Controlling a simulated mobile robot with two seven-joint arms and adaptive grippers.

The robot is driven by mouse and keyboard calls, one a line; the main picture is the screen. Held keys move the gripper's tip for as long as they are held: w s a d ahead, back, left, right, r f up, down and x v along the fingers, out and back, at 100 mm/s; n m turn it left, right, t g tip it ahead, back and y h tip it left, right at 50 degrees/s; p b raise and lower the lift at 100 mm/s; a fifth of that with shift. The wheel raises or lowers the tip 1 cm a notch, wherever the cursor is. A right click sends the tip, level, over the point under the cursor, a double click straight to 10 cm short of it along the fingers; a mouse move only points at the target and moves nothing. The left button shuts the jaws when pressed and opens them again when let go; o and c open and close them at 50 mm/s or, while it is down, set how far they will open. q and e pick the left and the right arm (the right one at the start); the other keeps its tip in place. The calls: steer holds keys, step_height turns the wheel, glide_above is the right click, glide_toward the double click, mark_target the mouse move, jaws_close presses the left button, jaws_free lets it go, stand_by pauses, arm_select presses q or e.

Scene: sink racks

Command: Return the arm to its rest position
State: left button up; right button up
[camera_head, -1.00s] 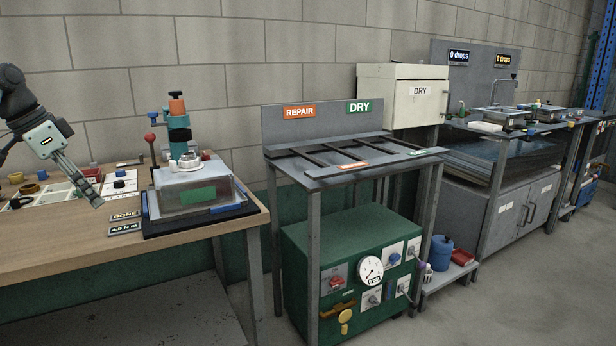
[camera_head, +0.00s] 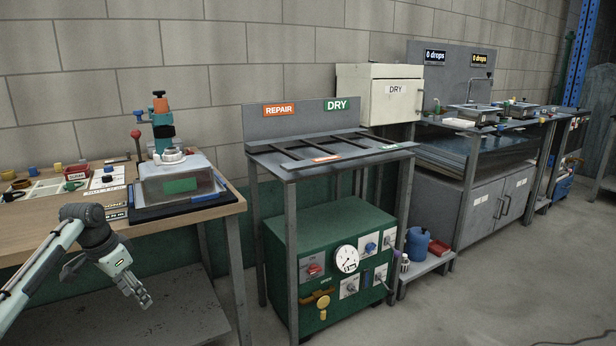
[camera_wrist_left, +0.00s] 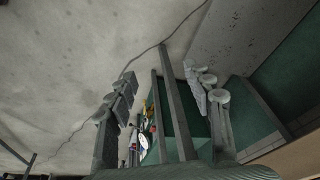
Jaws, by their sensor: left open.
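My left arm comes in from the left in the head view. Its gripper (camera_head: 138,290) hangs in front of the wooden workbench (camera_head: 30,238), below the level of its top, pointing down and to the right. In the left wrist view the two fingers of the left gripper (camera_wrist_left: 165,105) stand wide apart with nothing between them, so it is open and empty. Beyond them are the concrete floor and grey metal legs. My right gripper is not in view.
On the bench stands a clear box fixture (camera_head: 178,182) with a teal and orange post, beside a parts tray (camera_head: 45,190). To the right are a grey rack table (camera_head: 330,160) above a green machine (camera_head: 295,262), and a sink station (camera_head: 480,150). Floor in front is free.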

arm_select(q)
steer(key=s+d+f+n, duration=0.1)
steer(key=s+d+f, duration=0.3)
steer(key=f, duration=0.5)
steer(key=s+d+f+y, duration=0.1)
steer(key=s+d+f, duration=0.1)
steer(key=s+f, duration=0.65)
steer(key=s+d+f+n, duration=0.1)
steer(key=s+d+f, duration=0.25)
steer(key=f, duration=0.75)
steer(key=s+d+f, duration=0.1)
steer(key=s+f, duration=0.2)
steer(key=s, duration=0.4)
steer(key=s+d+f+n, duration=0.1)
steer(key=s+f, duration=0.3)
steer(key=s, duration=0.4)
steer(key=s+d+f+y, duration=0.1)
steer(key=s+f, duration=0.2)
steer(key=s, duration=0.4)
steer(key=shift+s+f+n, duration=0.3)
steer(key=shift+s+n, duration=0.1)
steer(key=shift+d+g, duration=0.1)
steer(key=shift+g, duration=0.2)
